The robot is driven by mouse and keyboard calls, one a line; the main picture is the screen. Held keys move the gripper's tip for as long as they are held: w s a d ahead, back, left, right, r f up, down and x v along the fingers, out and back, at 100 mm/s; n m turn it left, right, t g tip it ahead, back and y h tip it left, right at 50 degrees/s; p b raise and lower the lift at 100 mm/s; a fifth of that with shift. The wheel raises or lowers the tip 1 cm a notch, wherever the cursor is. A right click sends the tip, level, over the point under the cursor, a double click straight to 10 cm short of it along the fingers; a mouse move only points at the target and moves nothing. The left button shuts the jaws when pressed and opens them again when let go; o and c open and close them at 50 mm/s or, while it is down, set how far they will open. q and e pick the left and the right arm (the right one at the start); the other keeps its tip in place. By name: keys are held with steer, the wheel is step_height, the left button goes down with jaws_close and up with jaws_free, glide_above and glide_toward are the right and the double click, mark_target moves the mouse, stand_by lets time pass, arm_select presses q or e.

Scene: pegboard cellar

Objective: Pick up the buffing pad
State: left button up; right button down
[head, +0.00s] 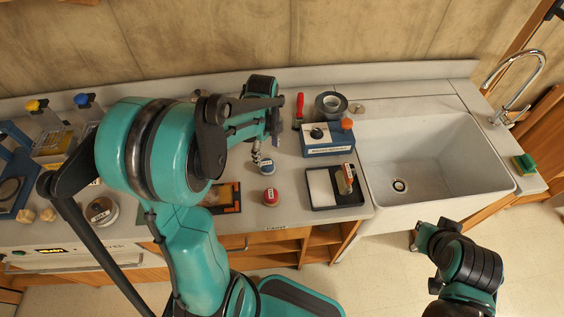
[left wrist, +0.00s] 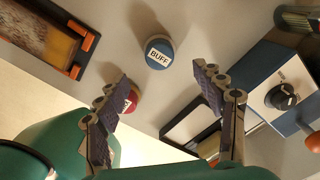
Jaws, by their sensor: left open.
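The buffing pad is a round blue disc (left wrist: 158,52) with a white "BUFF" label, near the top middle of the left wrist view. In the head view, it is the small blue disc (head: 267,166) on the counter, just below my left gripper (head: 267,143). My left gripper also shows in the left wrist view (left wrist: 162,80), its two fingers spread with nothing between the tips. The pad lies beyond the fingertips, not touching them. My right gripper (head: 420,236) hangs low at the right, off the counter; its jaws are not clear.
A similar red disc (head: 270,197) sits near the pad, partly behind a finger in the left wrist view (left wrist: 130,99). A black-rimmed tray (head: 320,203), a blue box with a knob (head: 328,150) and a white sink (head: 425,160) stand to the right. An orange-cornered panel (head: 228,207) lies left.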

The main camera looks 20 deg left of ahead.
mark_target(267, 163)
arm_select(q)
steer(key=shift+f, duration=0.45)
steer(key=shift+s+a+f+b, duration=0.15)
steer(key=shift+f+b, duration=0.35)
steer(key=shift+f, duration=0.45)
steer(key=f, duration=0.1)
steer(key=f+b, duration=0.1)
steer(key=f, duration=0.2)
steer(key=shift+w+f+b, duration=0.15)
steer(key=shift+w+b, duration=0.1)
steer(key=shift+b, duration=0.1)
steer(key=shift+a+f, duration=0.1)
steer(key=shift+f, duration=0.25)
steer(key=shift+c, duration=1.2)
steer(key=c, duration=1)
